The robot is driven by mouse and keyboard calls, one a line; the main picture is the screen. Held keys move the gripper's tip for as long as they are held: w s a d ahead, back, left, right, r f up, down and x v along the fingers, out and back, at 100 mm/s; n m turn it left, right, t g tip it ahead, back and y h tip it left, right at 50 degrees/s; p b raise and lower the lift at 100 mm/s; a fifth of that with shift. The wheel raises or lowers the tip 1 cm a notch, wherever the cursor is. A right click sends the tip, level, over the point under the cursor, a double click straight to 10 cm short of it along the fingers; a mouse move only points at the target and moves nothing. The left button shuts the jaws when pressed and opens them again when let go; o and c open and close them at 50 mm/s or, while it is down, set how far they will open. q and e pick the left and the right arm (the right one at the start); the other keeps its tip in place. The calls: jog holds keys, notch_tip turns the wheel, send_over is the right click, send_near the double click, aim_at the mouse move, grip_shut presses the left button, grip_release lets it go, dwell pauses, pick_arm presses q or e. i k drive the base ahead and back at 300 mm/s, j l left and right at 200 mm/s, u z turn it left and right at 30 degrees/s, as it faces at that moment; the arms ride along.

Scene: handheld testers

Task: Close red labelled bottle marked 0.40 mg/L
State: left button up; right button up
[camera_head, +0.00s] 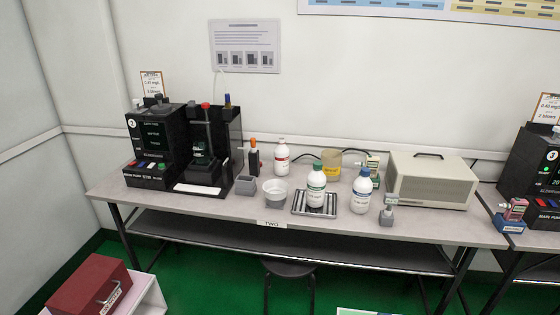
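A white bottle with a red label (282,156) stands upright at the back of the grey table, right of an orange-topped dark item (254,156). Its top looks pale and narrow; I cannot tell whether a cap is on it. The writing on its label is too small to read. A clipboard card (152,83) above the black machine at left seems to read 0.40 mg/L. Neither of my grippers is in view.
A blue-capped bottle (362,190), white bowl (275,192), yellow container (331,163) and beige box (432,181) stand nearby. A stool (289,268) is under the table.

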aim_at(281, 152)
jog(key=i+j, duration=0.3)
jog(key=i, duration=0.2)
jog(key=i+j, duration=0.35)
jog(key=i, duration=0.2)
jog(key=i+j, duration=0.3)
jog(key=i, duration=0.2)
jog(key=i+j, duration=0.3)
jog(key=i, duration=0.25)
